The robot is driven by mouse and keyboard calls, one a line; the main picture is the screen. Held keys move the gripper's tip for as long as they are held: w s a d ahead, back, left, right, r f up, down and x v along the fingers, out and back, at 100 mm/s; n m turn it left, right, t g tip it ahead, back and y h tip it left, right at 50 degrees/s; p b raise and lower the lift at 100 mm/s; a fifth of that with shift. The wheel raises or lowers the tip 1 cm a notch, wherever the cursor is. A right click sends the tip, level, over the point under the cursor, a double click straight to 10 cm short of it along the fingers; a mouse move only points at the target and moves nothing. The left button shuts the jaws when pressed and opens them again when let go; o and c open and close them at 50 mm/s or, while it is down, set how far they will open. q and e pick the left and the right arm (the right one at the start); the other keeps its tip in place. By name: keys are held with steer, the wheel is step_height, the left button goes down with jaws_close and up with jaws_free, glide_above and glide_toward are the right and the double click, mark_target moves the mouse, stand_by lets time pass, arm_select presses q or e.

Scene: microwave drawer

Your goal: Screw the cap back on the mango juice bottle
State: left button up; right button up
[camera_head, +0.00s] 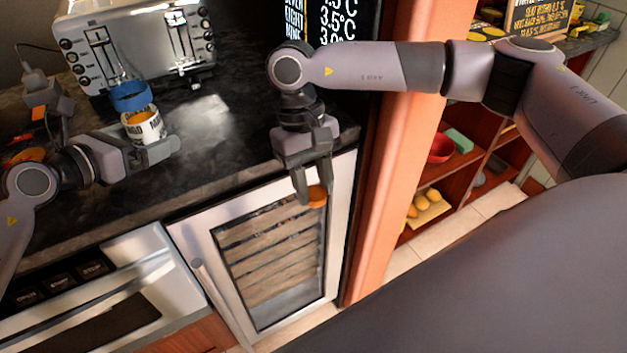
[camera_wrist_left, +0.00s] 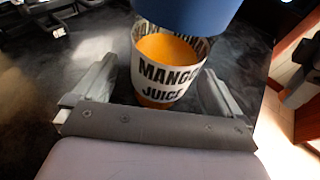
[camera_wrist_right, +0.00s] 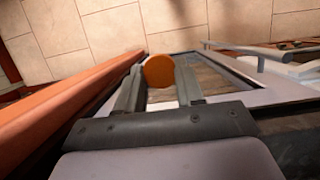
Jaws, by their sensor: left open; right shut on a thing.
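The mango juice bottle (camera_head: 143,124) stands on the dark counter in front of the toaster, with a white "MANGO JUICE" label, orange contents and a blue band at the top. My left gripper (camera_head: 150,147) is open at the bottle's near side. In the left wrist view the bottle (camera_wrist_left: 165,75) shows between and just beyond the open fingers (camera_wrist_left: 155,92); its top is cut off. My right gripper (camera_head: 308,182) is shut on an orange round cap (camera_head: 317,196), out in front of the counter edge. The cap (camera_wrist_right: 159,71) also shows between the fingertips in the right wrist view.
A silver toaster (camera_head: 140,45) stands behind the bottle. A glass-doored cooler (camera_head: 270,255) and an oven (camera_head: 95,300) sit below the counter. An orange post (camera_head: 388,190) rises right of my right gripper. The counter between bottle and right arm is clear.

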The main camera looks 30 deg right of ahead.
arm_select(q)
steer(key=c, duration=1)
steer(key=o, duration=0.9)
steer(key=v, duration=1.2)
steer(key=shift+s+r, duration=0.1)
steer(key=shift+a, duration=0.15)
arm_select(e)
steer(key=shift+s+a, duration=0.1)
